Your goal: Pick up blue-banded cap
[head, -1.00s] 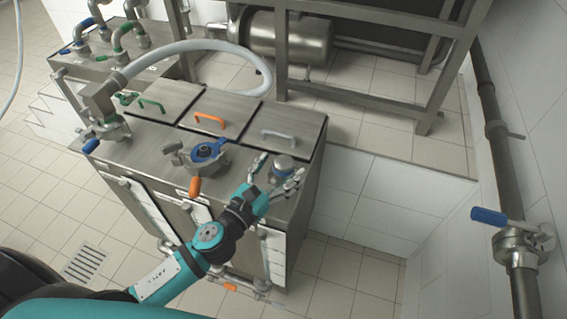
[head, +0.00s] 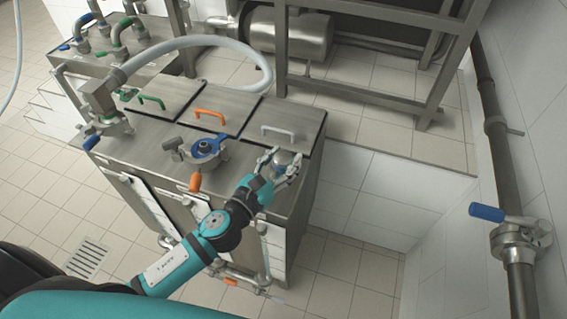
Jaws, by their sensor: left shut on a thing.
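The blue-banded cap (head: 283,158) is a small round metal cap near the front right part of the steel cabinet's top. Its band looks only faintly bluish at this size. My left gripper (head: 281,167) reaches it from the front, with a finger on each side, and is shut on it. The fingers hide the cap's lower part, so I cannot tell whether it is clear of the surface. My right gripper is not in view.
The steel cabinet (head: 150,152) has lids with green, orange and grey handles (head: 279,131). A grey hose (head: 200,42) arcs behind. A wall pipe (head: 516,245) is at right.

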